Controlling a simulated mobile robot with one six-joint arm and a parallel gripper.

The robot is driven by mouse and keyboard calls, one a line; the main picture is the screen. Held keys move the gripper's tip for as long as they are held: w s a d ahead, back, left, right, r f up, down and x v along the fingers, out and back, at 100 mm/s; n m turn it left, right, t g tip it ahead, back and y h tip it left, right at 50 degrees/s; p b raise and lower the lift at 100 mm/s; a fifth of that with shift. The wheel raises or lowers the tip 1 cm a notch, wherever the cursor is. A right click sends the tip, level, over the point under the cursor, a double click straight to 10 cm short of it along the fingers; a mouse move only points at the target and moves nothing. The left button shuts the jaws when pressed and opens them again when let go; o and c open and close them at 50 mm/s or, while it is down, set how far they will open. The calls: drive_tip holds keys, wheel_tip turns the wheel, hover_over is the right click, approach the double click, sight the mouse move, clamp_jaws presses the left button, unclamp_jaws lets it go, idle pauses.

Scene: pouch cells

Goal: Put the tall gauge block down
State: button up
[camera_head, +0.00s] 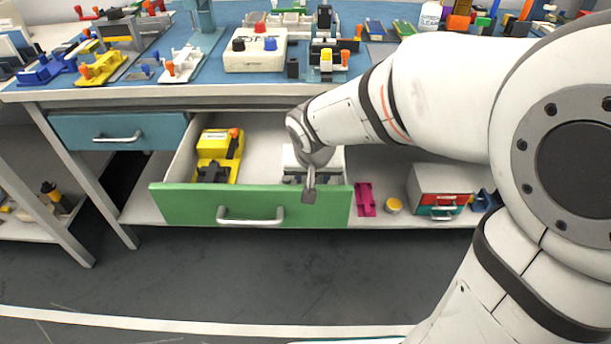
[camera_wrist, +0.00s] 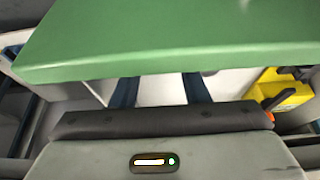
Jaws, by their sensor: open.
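I cannot make out the tall gauge block for certain. My gripper (camera_head: 309,186) is open at the front right of the open green drawer (camera_head: 190,207). No block shows held in it. In the wrist view the green drawer front (camera_wrist: 170,40) crosses the top, and two dark finger-like shapes show below it. My wrist hides part of the drawer's right side.
A yellow device (camera_head: 220,148) lies in the drawer's left half, a whitish item (camera_head: 292,160) partly behind my gripper. The blue bench top (camera_head: 210,72) above is crowded. A pink part (camera_head: 365,199) and a small drawer box (camera_head: 440,184) stand on the lower shelf.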

drive_tip(key=p+v, duration=0.2)
drive_tip(key=v, duration=0.5)
drive_tip(key=shift+r, duration=0.4)
drive_tip(key=shift+s, duration=0.1)
drive_tip(key=s+d+r+p, duration=0.4)
drive_tip(key=r+p, duration=0.5)
drive_tip(key=s+d+r+g+p, duration=0.1)
drive_tip(key=s+d+r+p, duration=0.3)
drive_tip(key=r+p, duration=0.5)
drive_tip(key=s+d+r+g+p, duration=0.1)
drive_tip(key=s+d+r+p, duration=0.3)
drive_tip(key=r+p, duration=0.5)
drive_tip(key=shift+d+r+p, duration=0.25)
drive_tip(key=shift+r+p, duration=0.1)
drive_tip(key=shift+p, duration=0.25)
drive_tip(key=shift+w, duration=0.1)
